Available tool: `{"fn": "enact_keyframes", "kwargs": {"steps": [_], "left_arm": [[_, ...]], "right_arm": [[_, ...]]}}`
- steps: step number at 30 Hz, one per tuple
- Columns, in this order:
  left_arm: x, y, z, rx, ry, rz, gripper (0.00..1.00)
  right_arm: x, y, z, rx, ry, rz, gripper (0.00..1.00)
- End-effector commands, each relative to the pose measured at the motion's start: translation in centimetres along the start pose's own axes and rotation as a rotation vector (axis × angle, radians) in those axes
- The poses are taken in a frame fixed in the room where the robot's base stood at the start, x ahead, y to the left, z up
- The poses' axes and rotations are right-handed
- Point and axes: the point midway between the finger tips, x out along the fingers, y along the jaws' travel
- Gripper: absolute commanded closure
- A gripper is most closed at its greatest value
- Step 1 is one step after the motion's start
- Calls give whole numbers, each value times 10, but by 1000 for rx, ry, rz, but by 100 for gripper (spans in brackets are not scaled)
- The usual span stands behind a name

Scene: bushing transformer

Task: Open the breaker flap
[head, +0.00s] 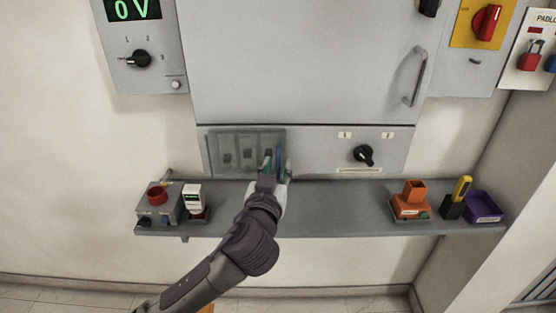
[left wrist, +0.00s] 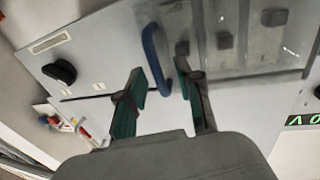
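The breaker flap (head: 236,146) is a see-through panel at the lower left of the grey cabinet front, and it looks shut. Several dark breaker switches show through it. In the left wrist view the flap (left wrist: 262,50) is at the upper right, with a blue bar handle (left wrist: 154,58) along its edge. My left gripper (head: 277,167) is at the flap's right end. In the left wrist view its two green-padded fingers (left wrist: 162,70) stand apart, with the handle between them. I cannot tell whether either finger touches the handle. My right gripper is in neither view.
A grey shelf (head: 330,222) runs below the cabinet. A red-topped box (head: 157,197) and a white device (head: 194,198) stand left; an orange holder (head: 411,200) and a purple bin (head: 483,207) stand right. A black rotary knob (head: 364,155) is right of the flap.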

Motion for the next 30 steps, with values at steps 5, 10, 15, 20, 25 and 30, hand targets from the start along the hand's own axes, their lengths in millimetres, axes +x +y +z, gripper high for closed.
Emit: {"fn": "enact_keyframes", "kwargs": {"steps": [5,10,15,20,25,30], "left_arm": [[12,0,0,1,0,0,65],[13,0,0,0,0,1,65],[13,0,0,0,0,1,75],[12,0,0,0,0,1,100],[12,0,0,0,0,0,100],[12,0,0,0,0,0,100]], "right_arm": [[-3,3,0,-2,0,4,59],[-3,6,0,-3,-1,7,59],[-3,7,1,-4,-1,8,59],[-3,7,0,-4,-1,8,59],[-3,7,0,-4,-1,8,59],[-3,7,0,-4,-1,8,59]]}}
